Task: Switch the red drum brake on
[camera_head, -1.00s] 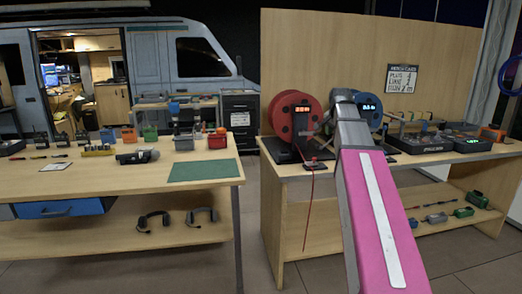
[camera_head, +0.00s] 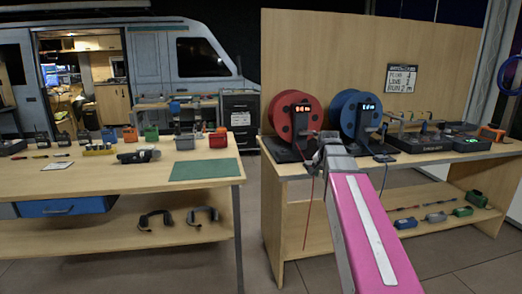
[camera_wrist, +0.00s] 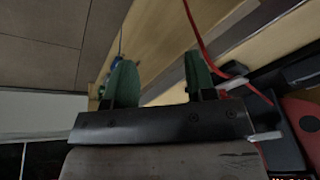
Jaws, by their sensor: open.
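The red drum (camera_head: 295,115) stands on a black base on the right-hand bench, with a lit display on its dark upright. Its edge also shows at the right of the wrist view (camera_wrist: 303,125). A red cable (camera_head: 308,210) hangs from its front over the bench edge. My gripper (camera_wrist: 161,78) is open and empty, its two green fingers apart at the bench's front edge. The red cable passes close beside the right finger. A dark fitting with pale tabs (camera_wrist: 238,84) sits just right of that finger. I cannot tell whether this is the brake switch, nor its state.
The blue drum (camera_head: 357,113) stands right of the red one, with a small dark box (camera_head: 385,158) before it. Electronic units (camera_head: 425,143) fill the bench's right side. A back panel (camera_head: 440,60) rises behind. The left table (camera_head: 120,185) stands across a gap.

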